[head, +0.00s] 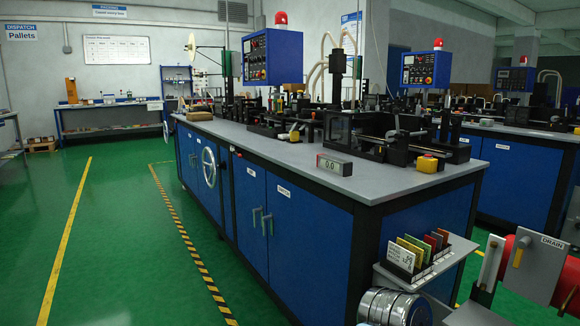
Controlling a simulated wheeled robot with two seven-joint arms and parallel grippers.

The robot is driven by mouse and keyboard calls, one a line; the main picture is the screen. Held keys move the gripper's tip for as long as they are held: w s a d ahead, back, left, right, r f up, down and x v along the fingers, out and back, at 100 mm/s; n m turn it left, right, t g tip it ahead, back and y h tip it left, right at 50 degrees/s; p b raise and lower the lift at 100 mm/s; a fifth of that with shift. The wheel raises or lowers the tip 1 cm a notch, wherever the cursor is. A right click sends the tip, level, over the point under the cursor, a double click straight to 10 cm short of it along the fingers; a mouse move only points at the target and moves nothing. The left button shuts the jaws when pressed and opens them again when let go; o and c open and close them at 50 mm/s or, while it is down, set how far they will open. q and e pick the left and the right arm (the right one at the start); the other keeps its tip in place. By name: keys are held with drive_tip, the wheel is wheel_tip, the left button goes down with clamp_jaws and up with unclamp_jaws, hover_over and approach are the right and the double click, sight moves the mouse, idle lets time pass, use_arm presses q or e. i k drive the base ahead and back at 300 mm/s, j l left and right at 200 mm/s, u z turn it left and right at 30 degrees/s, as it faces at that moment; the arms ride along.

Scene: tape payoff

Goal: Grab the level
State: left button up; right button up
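Neither of my grippers shows in the head view.
Black machinery (390,135) stands just behind the level. A yellow block (427,163) sits to its right. Below are a shelf with coloured cards (418,252), metal cans (393,307) and a red drum (567,280). Green floor (120,240) is clear at left.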

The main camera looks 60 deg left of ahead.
sight(343, 168)
drive_tip(key=u, duration=1.75)
drive_tip(key=j+z, duration=0.1)
drive_tip(key=z, duration=0.3)
drive_tip(key=i+j+z, duration=0.1)
drive_tip(key=z, duration=0.35)
drive_tip(key=j+z, duration=0.15)
drive_tip(key=z, duration=0.25)
drive_tip(key=j+z, duration=0.45)
drive_tip(key=j, duration=0.5)
drive_tip(key=k+j+z, duration=0.1)
drive_tip(key=j+z, duration=0.4)
drive_tip(key=j, duration=0.4)
